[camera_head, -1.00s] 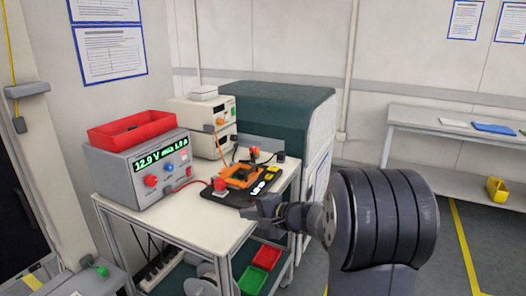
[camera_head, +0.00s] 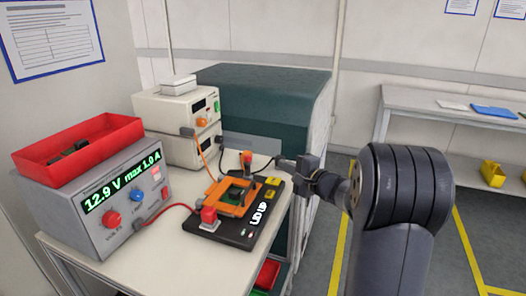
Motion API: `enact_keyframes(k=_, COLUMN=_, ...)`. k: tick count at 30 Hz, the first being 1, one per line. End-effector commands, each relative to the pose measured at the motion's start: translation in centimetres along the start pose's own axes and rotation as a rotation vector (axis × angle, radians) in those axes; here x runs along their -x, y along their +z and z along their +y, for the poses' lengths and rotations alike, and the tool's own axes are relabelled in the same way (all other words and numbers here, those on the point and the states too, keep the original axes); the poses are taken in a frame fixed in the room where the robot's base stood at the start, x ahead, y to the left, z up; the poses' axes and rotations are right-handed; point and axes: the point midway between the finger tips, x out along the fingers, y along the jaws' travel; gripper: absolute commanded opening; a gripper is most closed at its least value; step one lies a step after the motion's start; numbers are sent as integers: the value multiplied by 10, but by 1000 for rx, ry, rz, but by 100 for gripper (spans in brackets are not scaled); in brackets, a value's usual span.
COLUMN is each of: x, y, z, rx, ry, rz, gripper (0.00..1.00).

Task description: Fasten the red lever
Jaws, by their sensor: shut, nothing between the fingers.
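A black board (camera_head: 228,236) lies on the trolley top and carries an orange frame (camera_head: 232,205) with a dark part inside it. A small post with a red-orange top (camera_head: 247,158) stands at the board's far end. I cannot tell from this view which red part is the lever. My gripper (camera_head: 278,161) is shut and empty. It points left, to the right of the post and apparently apart from it.
A grey power supply (camera_head: 115,205) reading 12.9 V stands at the left, with a red bin (camera_head: 78,147) on top. Pale instruments (camera_head: 178,125) are stacked behind. A teal cabinet (camera_head: 270,105) stands behind the trolley. Open floor lies to the right.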

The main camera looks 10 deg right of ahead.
Motion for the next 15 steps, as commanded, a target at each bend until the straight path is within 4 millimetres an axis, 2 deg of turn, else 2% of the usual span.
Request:
enact_keyframes(k=11, x=-1, y=0, z=0, rx=0, ry=1, rz=-1, gripper=0)
enact_keyframes(k=15, x=-12, y=1, z=0, rx=0, ry=1, rz=-3, gripper=0)
